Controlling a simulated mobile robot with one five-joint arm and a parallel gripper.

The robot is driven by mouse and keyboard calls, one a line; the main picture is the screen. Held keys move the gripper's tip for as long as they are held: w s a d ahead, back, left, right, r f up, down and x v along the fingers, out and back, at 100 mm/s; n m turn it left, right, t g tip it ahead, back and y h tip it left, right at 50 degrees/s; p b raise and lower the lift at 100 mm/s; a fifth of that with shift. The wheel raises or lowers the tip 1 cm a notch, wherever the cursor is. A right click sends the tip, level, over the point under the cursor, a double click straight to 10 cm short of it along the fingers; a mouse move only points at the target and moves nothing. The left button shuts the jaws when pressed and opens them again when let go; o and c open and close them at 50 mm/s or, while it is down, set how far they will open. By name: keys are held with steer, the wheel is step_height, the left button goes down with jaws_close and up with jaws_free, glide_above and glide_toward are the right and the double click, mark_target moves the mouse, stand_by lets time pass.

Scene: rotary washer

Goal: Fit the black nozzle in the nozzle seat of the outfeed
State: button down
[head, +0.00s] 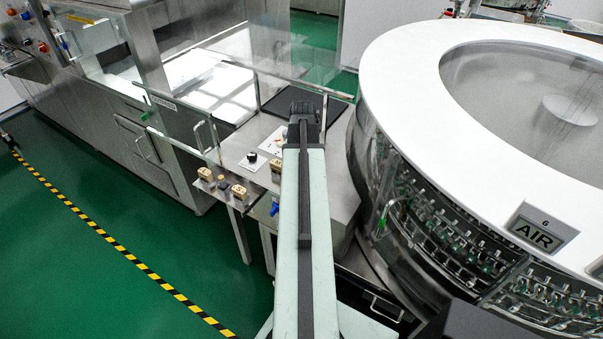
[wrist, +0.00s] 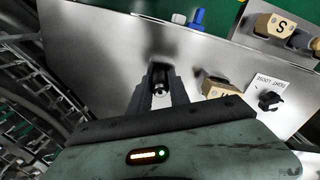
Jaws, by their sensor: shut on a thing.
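My gripper (wrist: 160,90) is low in the middle of the wrist view, its two dark fingers closed on a small black cylinder with a shiny metal end, which looks like the black nozzle (wrist: 159,74). The nozzle is over or against the brushed metal panel (wrist: 105,50); I cannot tell whether it touches. In the head view my arm hides the gripper and the nozzle. I cannot make out the nozzle seat in either view.
A tan block (wrist: 218,88) and a black knob (wrist: 269,100) on a white TIGHT/LOOSE label lie right of my gripper. A tan block marked S (wrist: 277,26) and a blue part (wrist: 198,20) are farther off. The round washer (head: 385,75) stands close at right.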

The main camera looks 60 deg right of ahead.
steer(key=shift+f+b, duration=0.35)
steer(key=shift+f, duration=0.1)
stand_by(0.4)
steer(key=shift+r, duration=0.1)
steer(key=c, duration=1.1)
jaws_free()
steer(key=shift+c, duration=0.2)
step_height(320, 180, up, 8)
steer(key=p, duration=0.8)
